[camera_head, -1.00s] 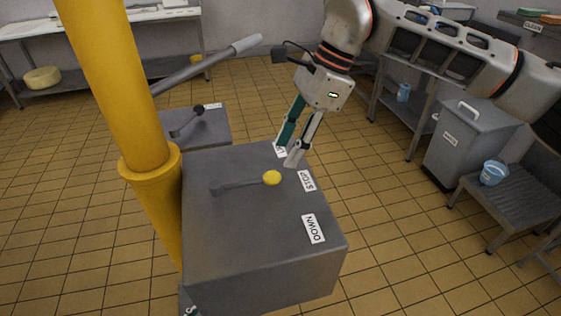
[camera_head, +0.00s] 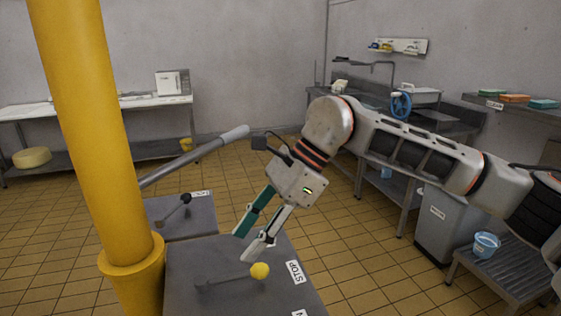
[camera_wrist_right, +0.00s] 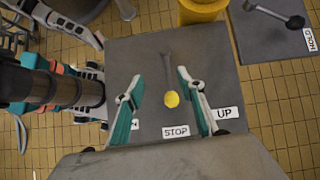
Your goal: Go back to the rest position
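My right gripper (camera_head: 250,247) is open and empty in the head view. Its fingertips are above the grey control box (camera_head: 190,258), behind the yellow lever knob (camera_head: 259,271). In the right wrist view the two teal-backed fingers (camera_wrist_right: 160,113) stand wide apart. The yellow knob (camera_wrist_right: 171,99) shows between them, apart from both, with its lever lined up with the STOP label (camera_wrist_right: 176,131). Part of my left arm (camera_wrist_right: 45,85) shows at the left of the wrist view. Whether its gripper is open or shut is not clear, and it is outside the head view.
A yellow post (camera_head: 95,150) stands at the box's left. A second grey box (camera_head: 180,222) with a black-knobbed lever (camera_head: 186,198) is behind. A grey bin (camera_head: 445,235) and a blue bucket (camera_head: 486,244) on a step stand at right. Tiled floor lies open between.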

